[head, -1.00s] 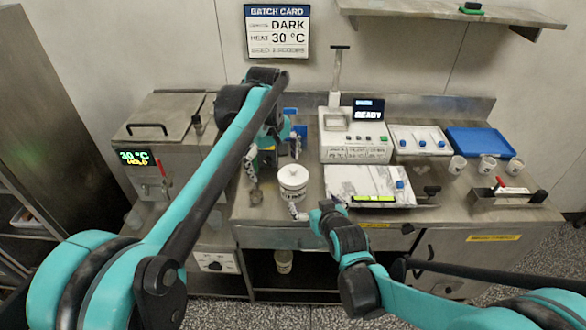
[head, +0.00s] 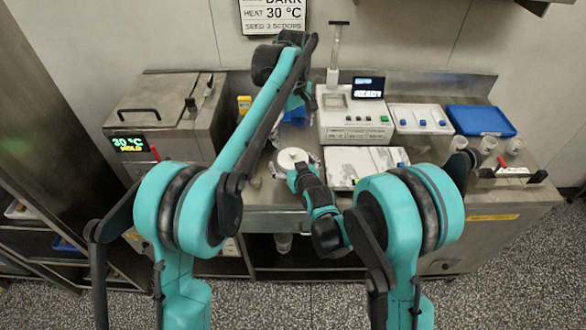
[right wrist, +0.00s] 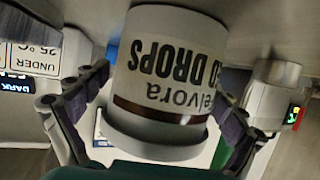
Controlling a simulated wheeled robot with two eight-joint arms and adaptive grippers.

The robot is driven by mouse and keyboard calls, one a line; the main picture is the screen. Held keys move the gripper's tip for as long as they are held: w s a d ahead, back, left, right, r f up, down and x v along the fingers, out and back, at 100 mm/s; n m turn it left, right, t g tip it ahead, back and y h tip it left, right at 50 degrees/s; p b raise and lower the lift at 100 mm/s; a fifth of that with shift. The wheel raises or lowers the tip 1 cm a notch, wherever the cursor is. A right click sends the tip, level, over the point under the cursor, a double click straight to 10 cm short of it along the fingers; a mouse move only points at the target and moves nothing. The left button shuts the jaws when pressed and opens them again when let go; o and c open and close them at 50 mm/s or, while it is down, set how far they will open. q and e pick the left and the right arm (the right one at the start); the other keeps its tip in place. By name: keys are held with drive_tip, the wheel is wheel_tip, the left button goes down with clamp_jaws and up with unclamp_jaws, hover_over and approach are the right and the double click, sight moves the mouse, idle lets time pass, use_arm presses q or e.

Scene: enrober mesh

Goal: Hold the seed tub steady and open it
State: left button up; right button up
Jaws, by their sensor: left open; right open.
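The white seed tub (head: 292,158) stands upright on the steel bench with its round lid on top. In the right wrist view the tub (right wrist: 165,70) appears upside down, with printed lettering and a dark band; its wide lid rim (right wrist: 155,142) is at the bottom. My right gripper (head: 294,166) is open, with one finger on each side of the tub. In the wrist view a gap shows at the left finger; contact at the right finger is unclear. My left gripper (head: 306,103) is open above and behind the tub, partly hidden by its own arm.
A machine with a READY screen (head: 352,118) stands behind right of the tub. A marble-patterned slab (head: 365,160) lies right of it. A steel heated unit (head: 165,112) is at left. A blue tray (head: 482,120) and several small cups (head: 488,145) are further right.

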sight(293, 151)
drive_tip(key=shift+w+a+f, duration=0.1)
drive_tip(key=shift+w, duration=0.1)
drive_tip(key=c, duration=1.8)
drive_tip(key=shift+c, duration=0.4)
use_arm(q)
drive_tip(key=shift+o, duration=0.2)
wheel_tip(293, 151, up, 4)
wheel_tip(293, 151, down, 12)
drive_tip(key=shift+r, duration=0.1)
